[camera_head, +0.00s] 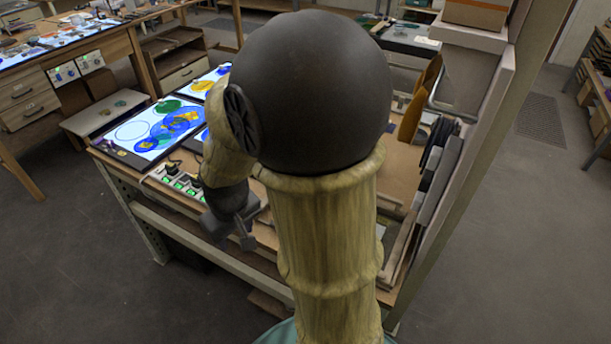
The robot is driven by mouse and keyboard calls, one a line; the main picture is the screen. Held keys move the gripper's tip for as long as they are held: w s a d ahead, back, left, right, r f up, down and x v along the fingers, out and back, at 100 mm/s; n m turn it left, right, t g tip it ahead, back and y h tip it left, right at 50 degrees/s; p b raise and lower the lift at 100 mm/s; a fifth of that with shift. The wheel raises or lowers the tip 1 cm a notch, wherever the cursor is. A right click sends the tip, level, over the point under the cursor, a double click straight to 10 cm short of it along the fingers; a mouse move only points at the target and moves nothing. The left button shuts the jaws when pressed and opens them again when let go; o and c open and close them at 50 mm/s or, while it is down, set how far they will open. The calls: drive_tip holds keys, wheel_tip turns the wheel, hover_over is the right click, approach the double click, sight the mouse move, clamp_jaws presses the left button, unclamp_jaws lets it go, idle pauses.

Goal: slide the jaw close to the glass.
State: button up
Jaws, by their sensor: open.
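Coloured glass lies on the bright white light panel (118,133) at the left of the bench. I see blue glass (176,128) with yellow patches and a green piece (167,106). A second lit panel behind it carries more blue and yellow glass, partly hidden by my arm. I cannot tell which piece is the task's glass. My gripper (240,232) hangs at the bench's front edge, to the right of the glass and nearer the camera, clearly apart from it. It is open, with nothing visible between its jaws. My arm hides the middle of the bench.
A row of green-lit switches (183,184) sits on the bench's front edge, between the light panel and my gripper. Upright boards and dark slabs (437,165) stand at the bench's right end. The floor in front is clear.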

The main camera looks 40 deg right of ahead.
drive_tip(key=w+d+r+n+g+p, duration=0.2)
drive_tip(key=w+d+n, duration=0.1)
drive_tip(key=w+d, duration=1.3)
drive_tip(key=d, duration=1.6)
drive_tip(key=shift+w+d+n, duration=0.15)
drive_tip(key=shift+w+n, duration=0.1)
drive_tip(key=shift+n, duration=0.05)
wheel_tip(320, 180, down, 17)
drive_tip(key=p, duration=0.4)
drive_tip(key=shift+f, duration=0.15)
drive_tip(key=shift+c, duration=0.4)
clamp_jaws()
